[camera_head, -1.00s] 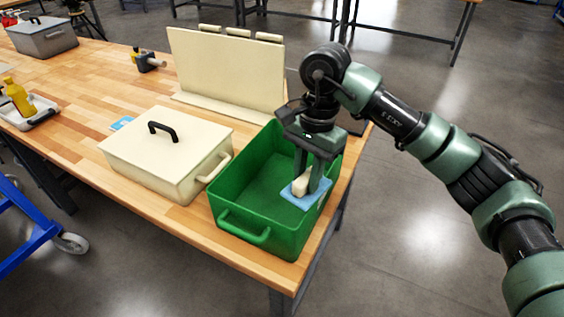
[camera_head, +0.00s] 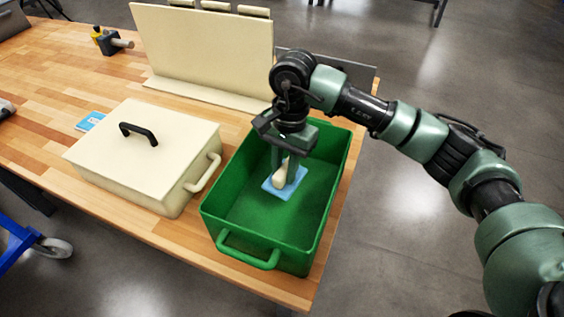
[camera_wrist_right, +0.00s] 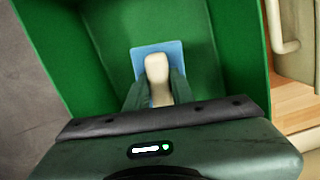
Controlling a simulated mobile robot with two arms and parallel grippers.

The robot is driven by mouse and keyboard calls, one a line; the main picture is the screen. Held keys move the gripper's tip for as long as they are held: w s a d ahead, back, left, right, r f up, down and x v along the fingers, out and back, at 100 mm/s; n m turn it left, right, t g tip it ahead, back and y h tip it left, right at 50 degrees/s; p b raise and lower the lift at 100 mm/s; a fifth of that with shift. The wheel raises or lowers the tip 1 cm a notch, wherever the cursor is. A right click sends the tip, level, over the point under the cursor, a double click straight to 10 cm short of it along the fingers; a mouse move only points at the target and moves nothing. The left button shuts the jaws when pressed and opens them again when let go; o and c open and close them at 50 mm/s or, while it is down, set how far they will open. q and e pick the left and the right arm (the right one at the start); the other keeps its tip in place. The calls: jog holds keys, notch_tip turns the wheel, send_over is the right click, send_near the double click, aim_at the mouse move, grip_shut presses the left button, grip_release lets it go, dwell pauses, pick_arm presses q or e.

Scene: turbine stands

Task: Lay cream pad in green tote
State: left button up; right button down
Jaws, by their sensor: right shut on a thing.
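The green tote (camera_head: 235,228) stands open at the table's front right corner. My right gripper (camera_head: 285,177) reaches down into it and is shut on the cream grip (camera_head: 280,178) of a pad with a flat blue base (camera_head: 287,191). The right wrist view shows the cream grip (camera_wrist_right: 158,72) between both fingers, with the blue base (camera_wrist_right: 143,55) beyond it and green tote walls (camera_wrist_right: 238,50) around. The pad is inside the tote's outline; whether its base touches the floor I cannot tell. My left gripper is not in view.
A cream lidded box (camera_head: 150,150) with a black handle sits just left of the tote. A cream upright panel (camera_head: 205,45) stands behind. A blue card (camera_head: 90,121) and a dark tool (camera_head: 113,43) lie on the wooden table (camera_head: 50,85).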

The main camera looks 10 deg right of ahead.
aim_at(284, 188)
jog(key=shift+f, duration=0.35)
notch_tip(284, 188, down, 7)
jog(key=b, duration=0.4)
jog(key=shift+r, duration=0.2)
jog(key=shift+w+f+b, duration=0.15)
jog(key=shift+f+b, duration=0.25)
jog(key=shift+f+b, duration=0.25)
jog(key=shift+b, duration=0.1)
jog(key=c, duration=1.1)
grip_release()
jog(key=shift+o, duration=0.7)
